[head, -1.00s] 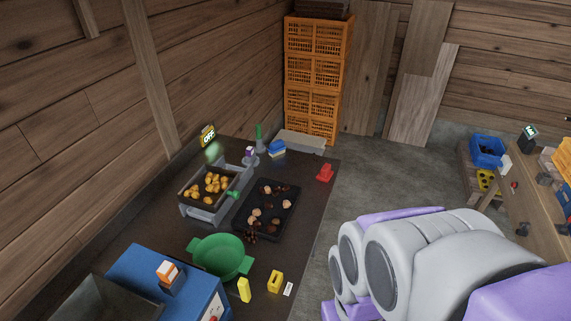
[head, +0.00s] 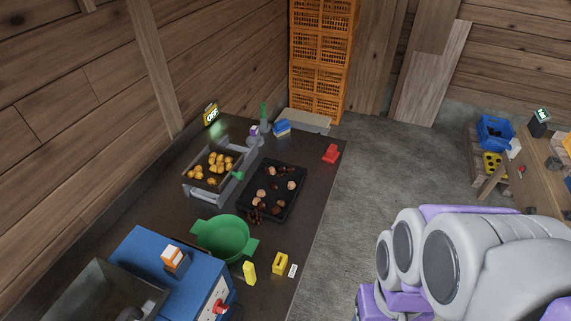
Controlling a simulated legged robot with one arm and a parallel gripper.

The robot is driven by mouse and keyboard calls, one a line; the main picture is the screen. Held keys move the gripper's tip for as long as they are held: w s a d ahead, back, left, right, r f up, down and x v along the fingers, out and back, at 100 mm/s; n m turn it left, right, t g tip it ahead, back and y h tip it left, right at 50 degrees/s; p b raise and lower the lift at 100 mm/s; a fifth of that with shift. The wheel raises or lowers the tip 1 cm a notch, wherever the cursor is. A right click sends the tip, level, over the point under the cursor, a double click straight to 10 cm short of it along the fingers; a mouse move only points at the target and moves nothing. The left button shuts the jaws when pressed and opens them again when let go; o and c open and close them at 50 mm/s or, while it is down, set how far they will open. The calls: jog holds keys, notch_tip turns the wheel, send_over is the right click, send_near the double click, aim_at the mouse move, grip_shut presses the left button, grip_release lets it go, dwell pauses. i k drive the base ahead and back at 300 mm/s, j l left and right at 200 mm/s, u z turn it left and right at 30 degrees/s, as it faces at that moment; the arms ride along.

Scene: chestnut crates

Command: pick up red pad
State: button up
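A small red object (head: 331,154), likely the red pad, sits near the right edge of the dark table at its far end. It is small in view, with a raised part on top. My grey and purple arm fills the lower right of the head view, apart from the table. My gripper does not show in this view.
On the dark table (head: 312,214) stand a black tray (head: 246,205) of chestnuts, a grey container (head: 190,187) of golden pieces, a green bowl (head: 224,257) and a blue machine (head: 148,248). Orange crates (head: 318,74) are stacked behind.

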aim_at(331, 155)
jog(key=i+l+u, duration=0.15)
jog(key=u, duration=0.3)
jog(key=i+l+u, duration=0.15)
jog(key=l+u, duration=0.3)
jog(key=i+l, duration=0.15)
jog(key=l, duration=0.25)
jog(key=i+l+u, duration=0.15)
jog(key=l, duration=0.25)
jog(key=i+l, duration=0.1)
jog(key=l, duration=0.3)
jog(key=i+l+u, duration=0.1)
jog(key=l, duration=0.3)
jog(key=i+l+u, duration=0.1)
jog(key=l, duration=0.35)
